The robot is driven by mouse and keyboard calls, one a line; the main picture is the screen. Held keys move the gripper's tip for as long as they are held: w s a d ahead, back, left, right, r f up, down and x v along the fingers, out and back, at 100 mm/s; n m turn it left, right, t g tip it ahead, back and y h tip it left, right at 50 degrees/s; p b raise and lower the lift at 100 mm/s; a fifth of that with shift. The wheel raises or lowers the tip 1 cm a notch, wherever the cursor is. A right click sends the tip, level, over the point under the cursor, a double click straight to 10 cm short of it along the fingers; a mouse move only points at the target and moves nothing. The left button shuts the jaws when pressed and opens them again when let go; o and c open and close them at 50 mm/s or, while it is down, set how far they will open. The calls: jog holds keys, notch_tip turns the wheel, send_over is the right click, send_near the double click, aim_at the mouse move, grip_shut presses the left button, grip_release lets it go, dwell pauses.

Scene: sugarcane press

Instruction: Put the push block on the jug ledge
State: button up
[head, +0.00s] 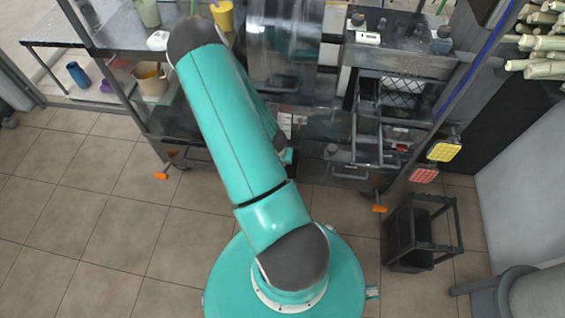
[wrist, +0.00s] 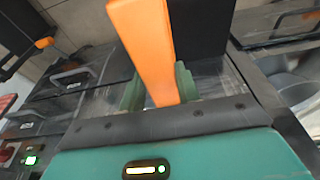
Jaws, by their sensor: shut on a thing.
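A long orange block (wrist: 145,45), which looks like the push block, stands between the green fingers of my gripper (wrist: 160,86) in the wrist view. In the head view my arm hides the block and most of my gripper, in front of the press stand. I cannot single out the jug ledge for sure in either view.
The steel press (head: 285,45) stands behind my arm. A yellow cup (head: 222,15) is on the counter at its left. Cane stalks (head: 545,42) lie at top right.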

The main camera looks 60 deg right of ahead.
jog(key=d+f, duration=0.1)
jog(key=f, duration=0.1)
jog(key=d+f, duration=0.1)
jog(key=d, duration=0.1)
jog(key=d+f, duration=0.2)
jog(key=shift+w+d+f, duration=0.1)
jog(key=shift+w+f, duration=0.25)
jog(key=shift+w, duration=0.05)
jog(key=shift+x, duration=1.8)
jog(key=shift+s+f, duration=0.1)
jog(key=o, duration=1)
jog(key=v, duration=1.2)
jog(key=shift+s+a, duration=0.1)
jog(key=shift+a, duration=0.1)
